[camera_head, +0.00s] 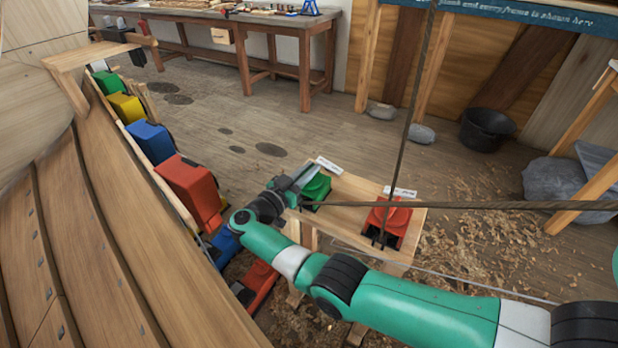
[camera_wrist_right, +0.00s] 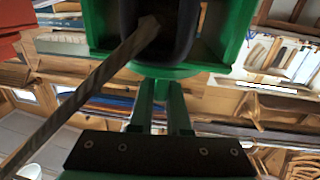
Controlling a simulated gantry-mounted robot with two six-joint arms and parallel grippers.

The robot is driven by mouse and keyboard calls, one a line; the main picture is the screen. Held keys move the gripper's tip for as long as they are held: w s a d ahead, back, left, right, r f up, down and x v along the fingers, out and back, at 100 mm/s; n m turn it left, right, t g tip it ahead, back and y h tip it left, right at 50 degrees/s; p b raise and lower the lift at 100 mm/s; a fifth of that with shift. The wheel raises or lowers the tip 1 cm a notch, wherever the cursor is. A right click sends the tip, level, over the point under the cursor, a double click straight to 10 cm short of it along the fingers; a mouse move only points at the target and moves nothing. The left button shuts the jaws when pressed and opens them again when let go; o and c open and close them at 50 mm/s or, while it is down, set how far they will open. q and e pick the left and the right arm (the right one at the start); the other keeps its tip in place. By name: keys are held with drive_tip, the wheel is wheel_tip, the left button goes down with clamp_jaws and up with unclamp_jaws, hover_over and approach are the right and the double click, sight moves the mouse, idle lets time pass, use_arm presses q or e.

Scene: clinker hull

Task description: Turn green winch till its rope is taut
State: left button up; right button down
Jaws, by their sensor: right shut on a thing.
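The green winch (camera_head: 317,188) sits on the left end of a small wooden bench, partly covered by my right gripper (camera_head: 290,186). In the right wrist view, the green winch (camera_wrist_right: 160,68) fills the top, with a dark drum between green cheeks. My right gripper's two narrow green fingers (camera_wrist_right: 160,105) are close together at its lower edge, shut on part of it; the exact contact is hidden. A brown rope (camera_head: 450,205) runs nearly straight from the winch to the right; it also shows in the wrist view (camera_wrist_right: 85,90). My left gripper is not seen.
A red winch (camera_head: 388,222) stands on the same bench (camera_head: 345,218), with a rope (camera_head: 420,85) rising from it. White labels lie behind both winches. Coloured clamps, including a red one (camera_head: 190,188), line the hull plank (camera_head: 130,220). A black bucket (camera_head: 487,130) stands at the back right.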

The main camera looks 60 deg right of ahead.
idle(0.3)
drive_tip(key=c, duration=0.9)
unclamp_jaws()
drive_tip(key=r+p, duration=0.4)
drive_tip(key=r, duration=0.1)
drive_tip(key=shift+s+a+p, duration=0.2)
drive_tip(key=shift+a+p, duration=0.1)
drive_tip(key=shift+p, duration=0.05)
drive_tip(key=s+a+r+p, duration=0.2)
drive_tip(key=s+a+p, duration=0.1)
drive_tip(key=s+a+r+p, duration=0.3)
drive_tip(key=p, duration=0.1)
drive_tip(key=s+a+r+p, duration=0.3)
drive_tip(key=a, duration=0.1)
drive_tip(key=shift+w, duration=0.1)
